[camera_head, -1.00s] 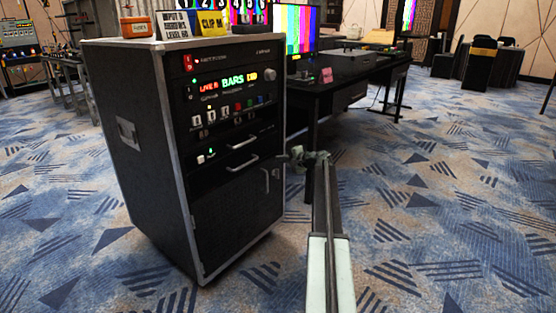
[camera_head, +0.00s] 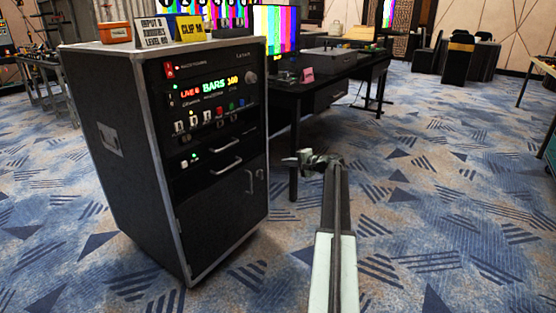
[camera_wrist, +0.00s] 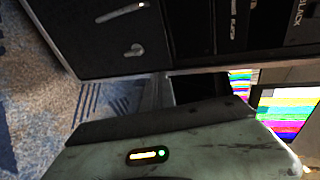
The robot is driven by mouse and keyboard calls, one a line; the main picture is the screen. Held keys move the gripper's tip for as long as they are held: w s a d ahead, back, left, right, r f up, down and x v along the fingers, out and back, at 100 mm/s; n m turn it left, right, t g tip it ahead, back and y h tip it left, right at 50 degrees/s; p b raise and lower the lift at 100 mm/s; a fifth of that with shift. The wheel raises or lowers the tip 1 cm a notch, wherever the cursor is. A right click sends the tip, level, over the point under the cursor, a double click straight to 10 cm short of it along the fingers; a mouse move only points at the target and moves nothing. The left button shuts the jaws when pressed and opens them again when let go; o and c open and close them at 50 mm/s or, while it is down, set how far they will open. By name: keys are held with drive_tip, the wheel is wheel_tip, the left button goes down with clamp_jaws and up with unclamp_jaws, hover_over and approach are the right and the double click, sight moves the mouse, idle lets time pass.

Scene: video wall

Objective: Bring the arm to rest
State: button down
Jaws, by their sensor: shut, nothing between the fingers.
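My arm reaches forward from the bottom of the head view over the carpet, with my gripper (camera_head: 292,161) at its far end, turned to the left. The gripper is shut and empty, small in the head view. It is in front of the dark desk and to the right of the black equipment rack (camera_head: 165,150), apart from the rack in the picture. The wrist view shows the rack's front with its handles (camera_wrist: 122,13) at the top, tilted. A grey-green casing with a small lit indicator fills the bottom of that view; the fingertips cannot be made out there.
A dark desk (camera_head: 345,75) with a colour-bar monitor (camera_head: 275,28) stands behind the rack. Signs and an orange box (camera_head: 115,33) are on the rack's top. Black-draped tables (camera_head: 470,60) stand at the back right. The patterned carpet (camera_head: 440,200) on the right is open.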

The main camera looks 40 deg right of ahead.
drive_tip(key=shift+s+d+r, duration=0.1)
drive_tip(key=shift+s, duration=0.25)
drive_tip(key=w+a+f+n+g+y+p, duration=0.1)
drive_tip(key=a+f+n+g+y+p, duration=0.2)
drive_tip(key=a, duration=1.5)
drive_tip(key=a+f+n+g+p, duration=0.2)
drive_tip(key=a+n+g, duration=0.25)
drive_tip(key=a, duration=1.35)
drive_tip(key=s+a+f+n+g+h+p, duration=0.1)
drive_tip(key=s+a+n+g+h+p, duration=0.2)
drive_tip(key=s+a, duration=0.75)
drive_tip(key=s+a+f+n+g+h+p, duration=0.15)
drive_tip(key=s+a+n+g, duration=0.45)
drive_tip(key=a, duration=0.8)
wheel_tip(320, 180, up, 39)
drive_tip(key=s+t+p, duration=0.2)
drive_tip(key=p, duration=3.6)
drive_tip(key=shift+s+a+p, duration=0.15)
drive_tip(key=shift+p, duration=0.15)
